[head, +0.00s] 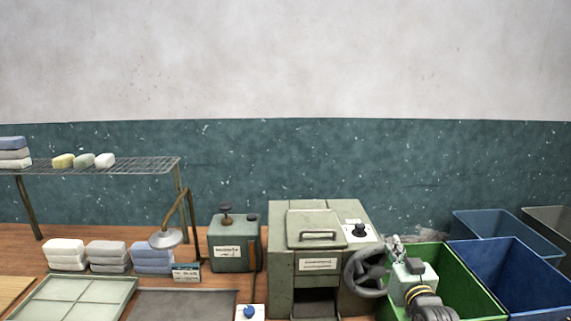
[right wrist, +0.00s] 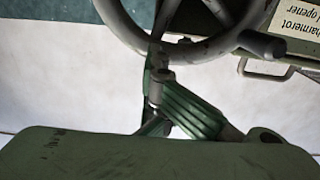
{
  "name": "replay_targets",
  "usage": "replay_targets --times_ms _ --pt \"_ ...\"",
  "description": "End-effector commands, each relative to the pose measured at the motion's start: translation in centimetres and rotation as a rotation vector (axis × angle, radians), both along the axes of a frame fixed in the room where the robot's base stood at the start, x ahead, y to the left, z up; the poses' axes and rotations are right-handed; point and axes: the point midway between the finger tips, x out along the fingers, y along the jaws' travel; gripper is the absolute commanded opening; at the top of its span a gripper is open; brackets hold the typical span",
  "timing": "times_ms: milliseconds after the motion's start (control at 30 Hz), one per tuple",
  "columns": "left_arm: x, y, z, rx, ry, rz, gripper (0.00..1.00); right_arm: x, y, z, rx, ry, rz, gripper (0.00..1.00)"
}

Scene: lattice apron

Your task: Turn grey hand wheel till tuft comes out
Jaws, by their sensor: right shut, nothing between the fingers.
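The grey hand wheel (head: 350,277) is on the right side of the green-grey machine (head: 283,270). My right gripper (head: 395,243) is just right of the wheel, above the green bin. In the right wrist view the wheel's dark rim (right wrist: 122,28) crosses the top. The shut, empty gripper fingers (right wrist: 158,52) overlap the lower rim there; I cannot tell whether they touch it. The machine has a dark front opening (head: 315,308), and no tuft shows in it. My left gripper is out of view.
The green bin (head: 470,285) and blue bin (head: 515,280) stand at the right. A small green box (head: 235,245) stands left of the machine. Folded cloths (head: 108,253), a pale tray (head: 75,300) and a lamp (head: 165,238) are further left, below a wire shelf (head: 130,166).

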Motion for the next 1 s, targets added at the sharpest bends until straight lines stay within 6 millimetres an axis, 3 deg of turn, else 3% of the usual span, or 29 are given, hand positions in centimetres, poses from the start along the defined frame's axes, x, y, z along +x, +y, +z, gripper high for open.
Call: replay_targets --times_ms 100,300,833,1000 --pt "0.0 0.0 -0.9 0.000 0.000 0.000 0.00 0.0 -1.9 -0.4 -0.006 0.000 -0.004 0.00" --pt "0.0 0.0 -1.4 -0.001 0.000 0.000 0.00 0.1 -3.3 -0.5 -0.002 0.000 -0.001 0.00" --pt "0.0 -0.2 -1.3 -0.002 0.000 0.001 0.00 0.1 -3.3 -0.4 -0.001 0.000 -0.001 0.00" --pt "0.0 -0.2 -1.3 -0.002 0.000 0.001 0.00 0.1 -3.3 -0.4 -0.001 0.000 -0.001 0.14"
